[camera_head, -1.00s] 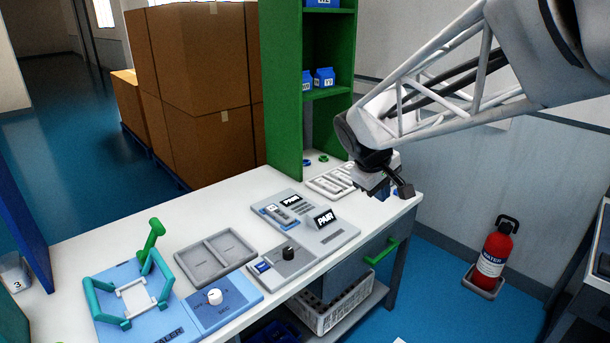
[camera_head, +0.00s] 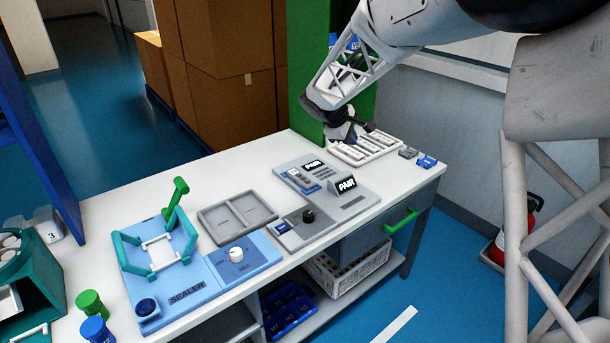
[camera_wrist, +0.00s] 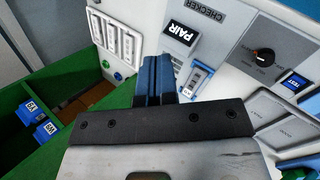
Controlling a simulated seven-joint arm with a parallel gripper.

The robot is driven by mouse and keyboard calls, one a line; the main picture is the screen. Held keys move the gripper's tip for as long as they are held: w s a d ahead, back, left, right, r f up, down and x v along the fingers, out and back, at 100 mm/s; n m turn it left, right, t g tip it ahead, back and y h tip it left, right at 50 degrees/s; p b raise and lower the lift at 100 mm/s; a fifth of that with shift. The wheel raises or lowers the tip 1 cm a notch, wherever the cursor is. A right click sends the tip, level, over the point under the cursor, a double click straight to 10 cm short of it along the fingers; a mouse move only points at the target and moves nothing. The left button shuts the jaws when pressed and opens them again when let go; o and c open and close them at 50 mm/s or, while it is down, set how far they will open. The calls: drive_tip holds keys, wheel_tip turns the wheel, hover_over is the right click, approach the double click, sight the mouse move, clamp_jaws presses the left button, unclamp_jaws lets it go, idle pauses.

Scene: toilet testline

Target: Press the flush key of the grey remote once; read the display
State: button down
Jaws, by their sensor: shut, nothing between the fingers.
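A small grey handset, seemingly the grey remote (camera_head: 300,178), lies in a blue cradle on the grey checker panel. It also shows in the wrist view (camera_wrist: 197,76); its key markings are too small to read. A tilted black display (camera_head: 346,184) on the panel reads PAIR, and shows in the wrist view too (camera_wrist: 186,33). A second black display (camera_head: 313,164) stands behind it, its text unclear. My gripper (camera_head: 352,136) is above the white slotted tray, behind the panel and apart from the handset. Its blue fingers (camera_wrist: 155,62) are together and empty.
The white slotted tray (camera_head: 381,143) lies beyond the panel. A small grey piece (camera_head: 408,152) and a blue piece (camera_head: 427,161) lie at the table's right end. A black dial (camera_head: 308,215) is in front. The green shelf (camera_head: 305,95) stands close behind my gripper.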

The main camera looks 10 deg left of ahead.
sight(303, 178)
drive_tip(key=w+a+f+n+t, duration=0.2)
drive_tip(key=w+a+f+n, duration=0.4)
drive_tip(key=w+a+f, duration=0.6)
drive_tip(key=w+a, duration=0.2)
drive_tip(key=a, duration=0.1)
drive_tip(key=shift+a+f+t+h, duration=0.2)
drive_tip(key=shift+t+h, duration=0.1)
drive_tip(key=shift+s+f, duration=0.1)
drive_tip(key=shift+f, duration=4.3)
drive_tip(key=shift+f, duration=0.85)
drive_tip(key=shift+r, duration=0.85)
drive_tip(key=shift+r, duration=0.1)
